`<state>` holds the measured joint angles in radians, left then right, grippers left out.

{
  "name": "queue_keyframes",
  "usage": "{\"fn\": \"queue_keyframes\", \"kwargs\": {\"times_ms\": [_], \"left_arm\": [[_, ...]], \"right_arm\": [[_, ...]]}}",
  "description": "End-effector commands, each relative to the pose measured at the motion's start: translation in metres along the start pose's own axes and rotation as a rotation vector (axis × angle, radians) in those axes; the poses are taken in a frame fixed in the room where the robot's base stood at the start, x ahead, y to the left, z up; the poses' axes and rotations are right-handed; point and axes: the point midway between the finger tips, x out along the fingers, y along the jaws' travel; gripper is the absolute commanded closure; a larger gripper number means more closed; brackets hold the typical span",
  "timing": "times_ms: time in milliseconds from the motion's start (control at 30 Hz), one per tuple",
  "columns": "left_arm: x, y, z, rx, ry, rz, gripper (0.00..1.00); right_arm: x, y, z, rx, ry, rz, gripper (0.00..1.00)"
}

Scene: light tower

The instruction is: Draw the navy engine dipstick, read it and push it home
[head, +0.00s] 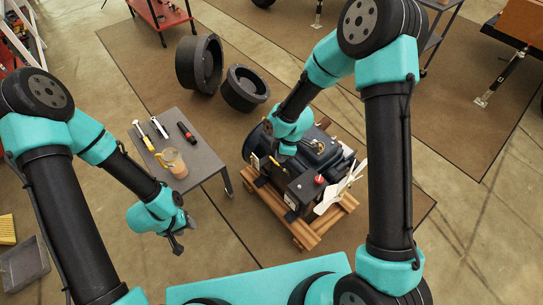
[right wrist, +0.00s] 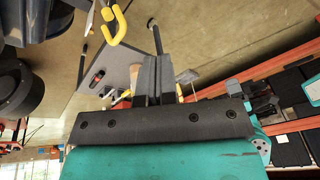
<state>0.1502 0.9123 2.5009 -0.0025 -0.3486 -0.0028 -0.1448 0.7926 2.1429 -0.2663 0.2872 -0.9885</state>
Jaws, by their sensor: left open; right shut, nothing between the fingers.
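The dark navy engine (head: 318,155) sits on a wooden pallet in the middle of the head view. A yellow loop handle (right wrist: 112,28), which looks like the dipstick's, shows at the top of the right wrist view. It is apart from the fingers, to their left; its lower end is out of frame. My right gripper (right wrist: 156,75) is shut and empty beside it; in the head view the right gripper (head: 274,160) is at the engine's left end, its tips hard to make out. My left gripper (head: 177,244) is open and empty over the floor, below the small table.

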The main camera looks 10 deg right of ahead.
Motion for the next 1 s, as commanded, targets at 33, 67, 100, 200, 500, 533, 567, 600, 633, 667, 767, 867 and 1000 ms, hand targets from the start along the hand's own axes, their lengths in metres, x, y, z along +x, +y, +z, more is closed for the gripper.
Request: {"fn": "queue_keyframes", "kwargs": {"times_ms": [33, 67, 100, 200, 500, 533, 567, 600, 633, 667, 767, 867, 1000], "left_arm": [[0.000, 0.000, 0.000, 0.000, 0.000, 0.000, 0.58], [0.000, 0.000, 0.000, 0.000, 0.000, 0.000, 0.58], [0.000, 0.000, 0.000, 0.000, 0.000, 0.000, 0.58], [0.000, 0.000, 0.000, 0.000, 0.000, 0.000, 0.58], [0.000, 0.000, 0.000, 0.000, 0.000, 0.000, 0.58], [0.000, 0.000, 0.000, 0.000, 0.000, 0.000, 0.58], [0.000, 0.000, 0.000, 0.000, 0.000, 0.000, 0.58], [0.000, 0.000, 0.000, 0.000, 0.000, 0.000, 0.58], [0.000, 0.000, 0.000, 0.000, 0.000, 0.000, 0.58], [0.000, 0.000, 0.000, 0.000, 0.000, 0.000, 0.58], [0.000, 0.000, 0.000, 0.000, 0.000, 0.000, 0.58], [0.000, 0.000, 0.000, 0.000, 0.000, 0.000, 0.58], [0.000, 0.000, 0.000, 0.000, 0.000, 0.000, 0.58]], "right_arm": [[-0.013, 0.010, -0.015, -0.126, -0.022, 0.005, 1.00], [-0.021, 0.015, -0.022, -0.197, -0.037, 0.004, 1.00], [-0.030, 0.021, -0.030, -0.286, -0.056, 0.002, 1.00], [-0.048, 0.030, -0.045, -0.457, -0.096, -0.006, 1.00], [-0.061, 0.036, -0.055, -0.580, -0.127, -0.017, 1.00], [-0.060, 0.036, -0.055, -0.580, -0.127, -0.017, 1.00], [-0.060, 0.036, -0.054, -0.579, -0.127, -0.017, 1.00], [-0.060, 0.036, -0.054, -0.578, -0.126, -0.017, 1.00], [-0.060, 0.036, -0.054, -0.578, -0.126, -0.017, 1.00], [-0.060, 0.036, -0.054, -0.578, -0.126, -0.017, 1.00], [-0.058, 0.036, -0.054, -0.577, -0.126, -0.017, 1.00], [-0.051, 0.036, -0.053, -0.576, -0.126, -0.018, 1.00], [-0.035, 0.036, -0.051, -0.576, -0.126, -0.019, 1.00]]}}
